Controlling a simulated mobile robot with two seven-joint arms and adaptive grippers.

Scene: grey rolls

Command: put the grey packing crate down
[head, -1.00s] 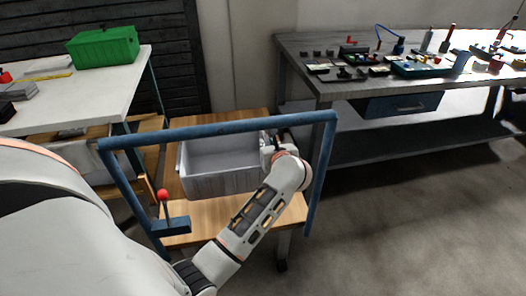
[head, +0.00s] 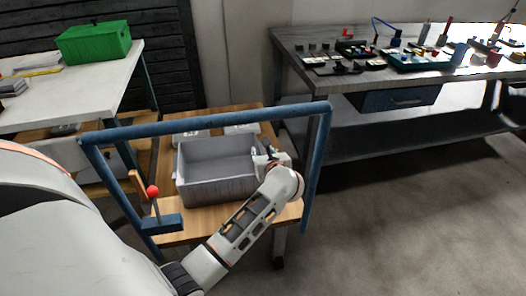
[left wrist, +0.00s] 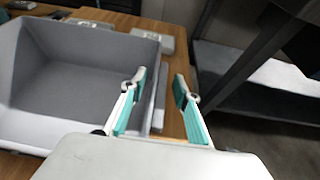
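The grey packing crate (head: 215,190) is upright and looks empty. It appears to rest on the wooden top of a cart (head: 190,217), inside the cart's blue frame. The crate also fills the left of the left wrist view (left wrist: 70,95). My left gripper (head: 262,158) is at the crate's right end wall. In the left wrist view its two teal-padded fingers (left wrist: 160,83) stand apart, close by the crate's right rim. Whether the wall lies between the fingers is hard to tell. My right gripper is not in view.
The blue cart frame (head: 205,124) crosses in front of the crate, with a red-knobbed lever (head: 153,191) at its left. Pale grey objects (head: 241,128) lie behind the crate. A white table with a green box (head: 94,43) stands left, a cluttered workbench (head: 345,75) right.

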